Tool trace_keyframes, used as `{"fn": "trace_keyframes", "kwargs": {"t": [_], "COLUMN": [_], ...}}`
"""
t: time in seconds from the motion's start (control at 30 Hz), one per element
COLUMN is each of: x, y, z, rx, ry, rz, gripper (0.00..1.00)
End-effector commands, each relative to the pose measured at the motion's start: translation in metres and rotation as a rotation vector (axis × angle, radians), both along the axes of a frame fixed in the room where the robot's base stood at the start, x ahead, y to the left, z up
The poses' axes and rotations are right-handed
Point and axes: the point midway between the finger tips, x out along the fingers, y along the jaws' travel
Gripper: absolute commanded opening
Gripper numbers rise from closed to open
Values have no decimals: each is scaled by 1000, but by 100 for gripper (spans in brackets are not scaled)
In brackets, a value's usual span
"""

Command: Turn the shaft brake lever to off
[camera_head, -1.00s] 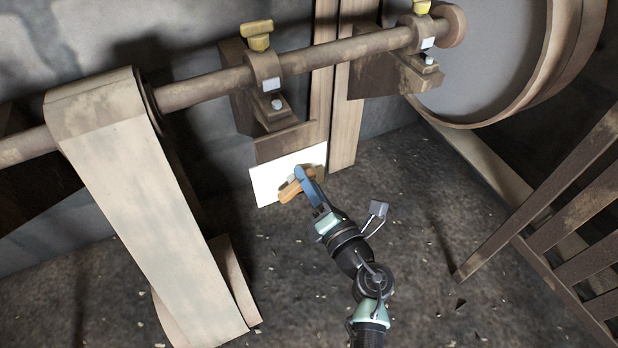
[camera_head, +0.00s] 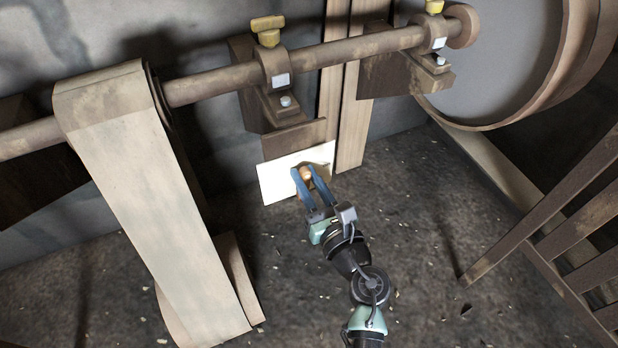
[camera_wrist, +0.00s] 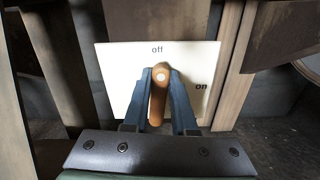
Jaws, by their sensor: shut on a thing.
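The shaft brake lever (camera_wrist: 158,100) is a short orange-brown handle with a pale round spot near its upper end. It stands in front of a white plate marked "off" above it and "on" to its right (camera_wrist: 120,75). In the wrist view the lever runs nearly upright, its upper end below the word "off". My gripper (camera_wrist: 160,73) has its two blue fingers on either side of the lever, shut on it. In the head view the lever (camera_head: 306,173) shows between the fingertips of my gripper (camera_head: 304,170), partly hidden, in front of the white plate (camera_head: 276,182).
A long shaft (camera_head: 350,52) runs above the plate in bearing blocks with yellow caps. A wide pale belt (camera_head: 150,190) slopes down at the left. A wooden slatted railing (camera_head: 540,225) stands at the right. The floor around my arm is open.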

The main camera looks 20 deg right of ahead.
Motion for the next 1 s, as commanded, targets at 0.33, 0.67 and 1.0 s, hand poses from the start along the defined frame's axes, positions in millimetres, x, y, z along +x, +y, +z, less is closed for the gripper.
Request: {"fn": "trace_keyframes", "kwargs": {"t": [0.33, 0.67, 1.0], "x": [-1, -1, -1], "y": [2, 2, 3], "z": [0, 0, 0], "rx": [-111, -126, -125], "ry": [-4, -3, -3], "rz": [-2, -2, -1], "gripper": [0, 0, 55]}}
